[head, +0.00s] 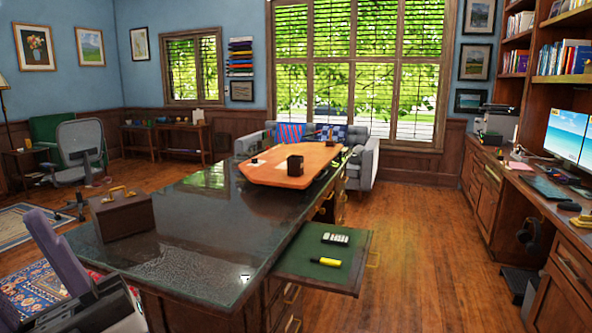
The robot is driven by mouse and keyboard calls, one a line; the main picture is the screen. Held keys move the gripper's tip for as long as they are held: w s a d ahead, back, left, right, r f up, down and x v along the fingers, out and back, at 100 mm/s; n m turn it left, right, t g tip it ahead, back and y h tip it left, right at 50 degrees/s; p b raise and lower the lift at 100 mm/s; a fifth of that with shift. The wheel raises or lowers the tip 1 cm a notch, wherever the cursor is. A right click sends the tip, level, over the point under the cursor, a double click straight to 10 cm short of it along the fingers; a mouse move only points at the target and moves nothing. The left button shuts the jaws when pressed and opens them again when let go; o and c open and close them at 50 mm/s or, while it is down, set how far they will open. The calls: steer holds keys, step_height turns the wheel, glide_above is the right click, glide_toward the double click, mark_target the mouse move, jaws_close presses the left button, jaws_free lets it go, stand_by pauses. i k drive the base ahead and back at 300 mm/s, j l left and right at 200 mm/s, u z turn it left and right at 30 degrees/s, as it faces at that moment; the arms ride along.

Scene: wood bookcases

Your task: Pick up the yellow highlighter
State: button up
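The yellow highlighter (326,262) lies flat on a green-topped pull-out board (290,262) at the right side of the big desk. It has a dark end at its left. A pale handset or calculator with dark keys (336,239) lies just behind it, apart from it. Nothing covers the highlighter. My gripper is not in view.
The dark desk (200,232) holds a brown case (122,213) at left and an orange board (270,168) with a dark cup (295,165) at the far end. Wood floor (420,260) right of the desk is clear, up to the side counter (480,190). A purple-grey chair (62,250) stands at lower left.

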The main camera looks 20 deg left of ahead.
mark_target(316, 259)
steer(key=u, duration=0.4)
steer(key=i+l+u, duration=0.45)
steer(key=l+u, duration=0.2)
steer(key=l, duration=0.15)
steer(key=i+l, duration=0.1)
steer(key=l, duration=0.25)
steer(key=i+l+u, duration=0.1)
steer(key=l, duration=0.2)
steer(key=i+l, duration=0.15)
steer(key=l, duration=0.2)
steer(key=i+l, duration=0.1)
steer(key=l, duration=0.2)
steer(key=u, duration=0.05)
